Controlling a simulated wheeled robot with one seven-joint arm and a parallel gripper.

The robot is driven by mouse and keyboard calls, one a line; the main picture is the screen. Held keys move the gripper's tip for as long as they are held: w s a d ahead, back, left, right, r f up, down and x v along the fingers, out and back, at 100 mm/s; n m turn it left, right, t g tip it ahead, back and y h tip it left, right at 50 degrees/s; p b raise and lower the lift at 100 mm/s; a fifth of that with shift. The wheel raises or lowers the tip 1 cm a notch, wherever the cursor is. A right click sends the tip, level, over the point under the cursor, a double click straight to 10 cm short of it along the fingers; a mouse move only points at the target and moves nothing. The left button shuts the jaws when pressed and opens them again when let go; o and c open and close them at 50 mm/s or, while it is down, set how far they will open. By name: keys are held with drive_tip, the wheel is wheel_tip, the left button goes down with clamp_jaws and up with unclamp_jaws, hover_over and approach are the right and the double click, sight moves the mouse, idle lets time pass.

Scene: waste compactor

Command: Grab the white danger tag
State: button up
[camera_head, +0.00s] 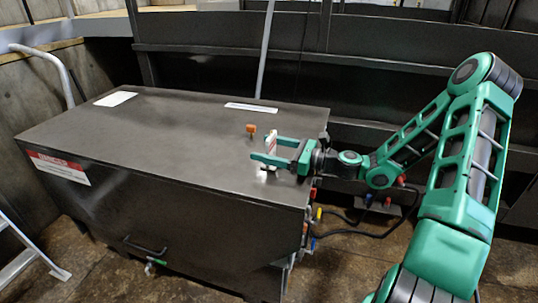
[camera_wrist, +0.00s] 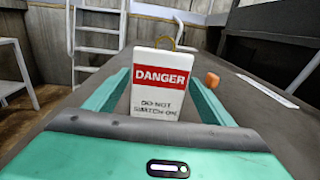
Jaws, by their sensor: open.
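The white danger tag (camera_wrist: 160,88) stands upright between the two fingers of my gripper (camera_wrist: 155,95) in the wrist view. It has a red DANGER band, the words "DO NOT SWITCH ON" and a yellowish loop at its top. The fingers are open, one on each side of the tag. In the head view my green gripper (camera_head: 268,150) is above the right end of the dark compactor top, and the tag (camera_head: 271,143) is partly hidden by the fingers. I cannot tell whether the fingers touch it.
A small orange block (camera_head: 251,129) lies on the dark compactor top (camera_head: 180,130) near the gripper; it also shows in the wrist view (camera_wrist: 212,80). White labels (camera_head: 116,99) lie flat on the top. A ladder (camera_wrist: 98,40) stands beyond. Much of the top is clear.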

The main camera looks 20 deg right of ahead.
drive_tip(key=shift+x, duration=1.35)
drive_tip(key=shift+c, duration=0.7)
drive_tip(key=shift+s, duration=0.1)
drive_tip(key=c, duration=1)
drive_tip(key=shift+r, duration=0.2)
